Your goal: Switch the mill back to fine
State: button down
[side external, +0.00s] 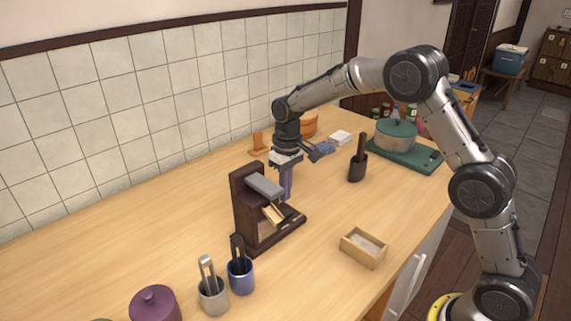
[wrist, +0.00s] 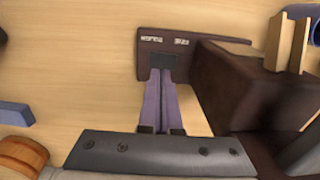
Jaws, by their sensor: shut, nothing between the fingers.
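The mill (side external: 244,212) is a dark brown upright body with a grey top, a pale wooden chute and a flat base. In the wrist view, the mill's base (wrist: 205,41) carries two small white labels, too blurred to read surely, with a dark grey square (wrist: 162,61) below them. My gripper (side external: 286,196) points down with its purple fingers together and empty, behind the mill. In the wrist view, my gripper's tips (wrist: 161,73) appear at the lower edge of the dark square. I cannot tell whether they touch it, nor which setting it is at.
A wooden box (side external: 363,249) stands right of the mill. Two utensil cups, one grey (side external: 213,298) and one blue (side external: 240,278), stand in front. A dark mortar (side external: 357,170) and a pot (side external: 396,138) on a green board stand further back. The counter left of the mill is clear.

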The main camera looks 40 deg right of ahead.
aim_at(288, 212)
notch_tip(288, 212, up, 10)
jog(key=shift+d, duration=0.15)
dwell(0.3)
jog(key=shift+s+d+y, duration=0.1)
jog(key=shift+s+y, duration=0.15)
jog(key=shift+y, duration=0.35)
jog(key=f, duration=0.4)
jog(key=a+f, duration=0.1)
jog(key=f, duration=0.4)
jog(key=a+f, duration=0.1)
jog(key=f, duration=0.3)
jog(key=shift+f, duration=0.4)
